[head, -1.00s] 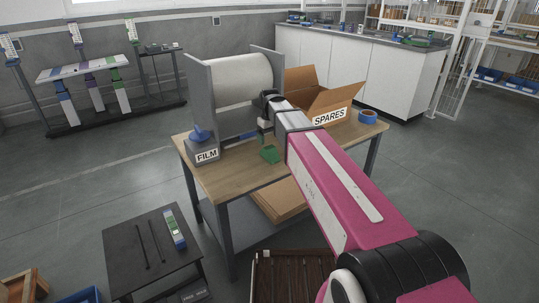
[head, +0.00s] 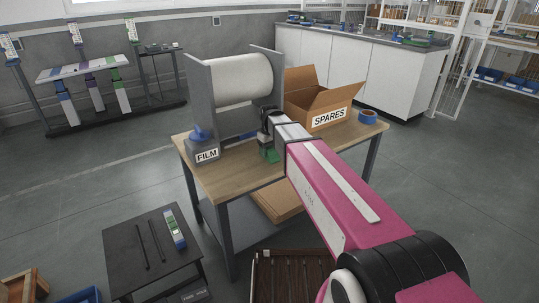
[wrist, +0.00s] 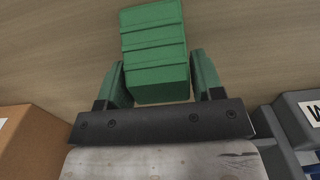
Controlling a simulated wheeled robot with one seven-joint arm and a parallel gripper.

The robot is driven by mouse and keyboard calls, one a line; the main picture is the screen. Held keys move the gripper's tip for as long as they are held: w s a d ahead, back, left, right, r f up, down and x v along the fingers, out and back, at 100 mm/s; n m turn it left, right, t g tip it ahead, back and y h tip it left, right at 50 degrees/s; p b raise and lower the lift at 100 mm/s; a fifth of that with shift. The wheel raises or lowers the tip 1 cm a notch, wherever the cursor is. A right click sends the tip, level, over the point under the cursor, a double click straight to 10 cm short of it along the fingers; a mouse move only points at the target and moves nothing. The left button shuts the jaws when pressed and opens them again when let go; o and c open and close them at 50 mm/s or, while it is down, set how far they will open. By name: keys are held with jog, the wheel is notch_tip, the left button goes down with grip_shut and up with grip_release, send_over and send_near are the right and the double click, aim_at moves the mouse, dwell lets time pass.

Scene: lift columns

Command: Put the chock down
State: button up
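The chock (wrist: 155,55) is a green block with a ridged, stepped face. In the wrist view it fills the space between the two fingers. My gripper (wrist: 157,78) has dark fingers with green inner parts, and its fingertips lie against the chock's sides. In the head view the chock (head: 269,156) shows as a small green shape under my gripper (head: 267,146), over the front middle of the wooden table (head: 236,182). My gripper partly covers it there. I cannot tell whether its underside touches the tabletop.
A grey FILM block (head: 206,152) and a large white roll (head: 243,80) between grey plates stand left and behind. An open SPARES box (head: 318,103) and blue tape (head: 368,116) are to the right. Bare tabletop lies front left. A low black table (head: 130,262) stands lower left.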

jog(key=c, duration=0.7)
jog(key=shift+c, duration=0.2)
jog(key=shift+r, duration=0.15)
jog(key=shift+r, duration=0.6)
notch_tip(320, 180, up, 2)
jog(key=shift+r, duration=0.25)
jog(key=s+a+r, duration=0.7)
jog(key=s+a, duration=0.1)
jog(key=d+r+m, duration=0.2)
jog(key=d+m, duration=0.4)
jog(key=d, duration=2.1)
jog(key=shift+s+r+m, duration=0.2)
jog(key=shift+r+m, duration=0.2)
